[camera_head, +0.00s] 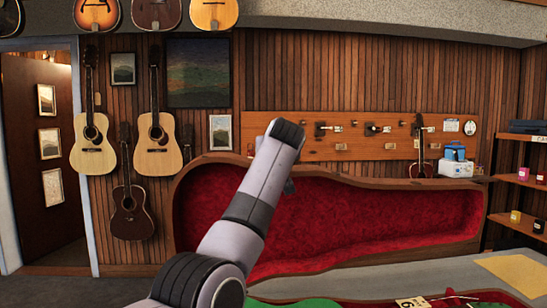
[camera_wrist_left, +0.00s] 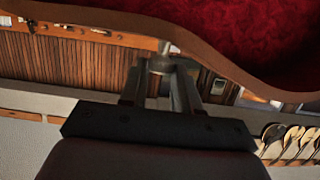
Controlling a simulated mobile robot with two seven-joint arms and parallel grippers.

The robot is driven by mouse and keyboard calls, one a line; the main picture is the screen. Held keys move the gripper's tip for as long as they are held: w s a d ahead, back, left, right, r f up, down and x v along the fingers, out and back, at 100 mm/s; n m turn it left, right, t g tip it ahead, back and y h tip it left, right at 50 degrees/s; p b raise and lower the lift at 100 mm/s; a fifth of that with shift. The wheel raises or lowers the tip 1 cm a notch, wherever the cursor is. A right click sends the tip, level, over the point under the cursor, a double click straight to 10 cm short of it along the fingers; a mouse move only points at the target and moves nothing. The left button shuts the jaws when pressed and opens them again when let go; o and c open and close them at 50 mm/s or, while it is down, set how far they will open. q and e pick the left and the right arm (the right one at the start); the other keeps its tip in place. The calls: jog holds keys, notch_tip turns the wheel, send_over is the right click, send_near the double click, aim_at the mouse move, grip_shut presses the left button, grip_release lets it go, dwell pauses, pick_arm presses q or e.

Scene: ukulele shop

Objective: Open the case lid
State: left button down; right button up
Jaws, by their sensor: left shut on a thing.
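The case lid (camera_head: 370,215) stands raised, its red plush lining facing me and its brown rim around it. The red lining (camera_wrist_left: 230,30) and the curved rim fill the top of the left wrist view. My left arm reaches up in front of the lid, hiding part of its left side. My left gripper (camera_wrist_left: 160,68) is shut on a small grey metal piece (camera_wrist_left: 161,50) at the lid's rim. In the head view the gripper is mostly hidden behind my arm. The lower case (camera_head: 390,300) shows only at the bottom edge, with red and green inside. My right gripper is not in view.
A grey counter top (camera_head: 460,268) with a yellowish sheet (camera_head: 520,268) lies at the right. Shelves (camera_head: 520,180) with small items stand at the far right. Guitars (camera_head: 95,140) hang on the wall behind, left of the lid. A wooden board (camera_head: 350,135) with fittings hangs behind it.

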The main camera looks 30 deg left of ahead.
pick_arm(q)
jog(key=shift+r, duration=0.8)
jog(key=c, duration=1.1)
grip_release()
jog(key=o, duration=0.3)
jog(key=shift+s+d, duration=0.1)
jog(key=shift+s, duration=0.15)
jog(key=shift+w+f, duration=0.2)
jog(key=b+v, duration=0.3)
jog(key=v, duration=0.4)
jog(key=shift+s, duration=0.15)
